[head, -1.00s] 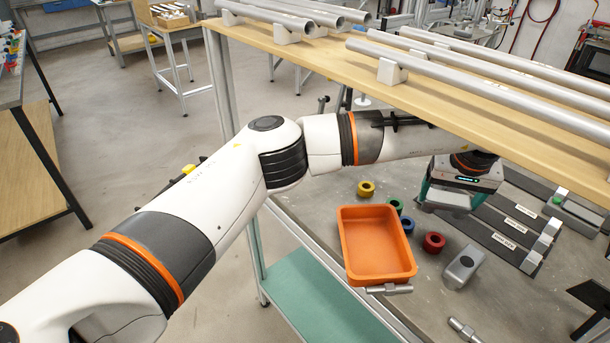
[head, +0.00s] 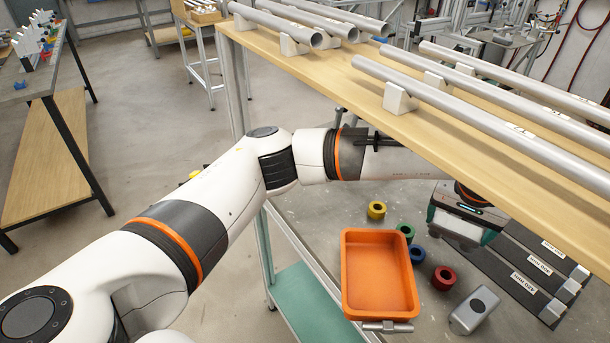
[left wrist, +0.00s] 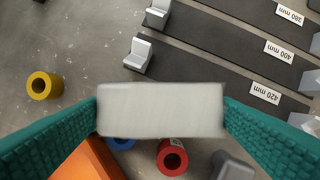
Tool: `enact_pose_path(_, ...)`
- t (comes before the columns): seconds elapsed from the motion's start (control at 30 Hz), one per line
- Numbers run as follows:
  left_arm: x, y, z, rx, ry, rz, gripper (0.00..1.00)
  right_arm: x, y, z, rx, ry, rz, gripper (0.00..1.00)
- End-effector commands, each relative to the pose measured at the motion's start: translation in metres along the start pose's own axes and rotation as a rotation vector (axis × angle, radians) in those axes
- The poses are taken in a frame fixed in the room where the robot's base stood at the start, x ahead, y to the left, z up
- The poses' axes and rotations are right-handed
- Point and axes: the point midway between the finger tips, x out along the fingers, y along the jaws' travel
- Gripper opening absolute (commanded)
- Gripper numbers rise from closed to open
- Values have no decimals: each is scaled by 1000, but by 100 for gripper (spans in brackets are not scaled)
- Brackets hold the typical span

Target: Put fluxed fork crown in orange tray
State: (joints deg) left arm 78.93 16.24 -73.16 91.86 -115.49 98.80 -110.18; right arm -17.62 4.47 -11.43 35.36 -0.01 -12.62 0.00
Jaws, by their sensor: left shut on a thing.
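My left gripper (head: 458,222) is above the bench to the right of the orange tray. In the left wrist view its teal fingers (left wrist: 160,112) are shut on a pale grey block, which I take as the fork crown (left wrist: 160,108). Only one flat face shows there, and no flux can be made out. In the head view the held block is partly covered by the gripper. The orange tray (head: 345,275) lies on the bench and looks empty. Its corner shows at the bottom of the left wrist view (left wrist: 92,162). My right gripper is not in view.
A grey block with a dark hole (head: 474,311) and a metal tube piece (head: 387,327) lie in front. A tube shelf (head: 345,75) overhangs behind.

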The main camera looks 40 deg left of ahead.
Motion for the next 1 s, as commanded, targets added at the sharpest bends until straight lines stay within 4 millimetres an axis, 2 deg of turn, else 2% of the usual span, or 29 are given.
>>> enact_pose_path(0.03, -2, 16, 0, -4, 1, 1, 56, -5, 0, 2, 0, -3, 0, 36)
enact_pose_path(0.1, -3, 35, -2, -4, 2, 1, 56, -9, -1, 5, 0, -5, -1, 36)
enact_pose_path(0.53, -5, 152, -9, -6, 1, 4, 56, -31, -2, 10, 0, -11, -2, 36)
enact_pose_path(1.0, -5, 277, -17, -6, 0, 4, 56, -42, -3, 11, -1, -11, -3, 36)
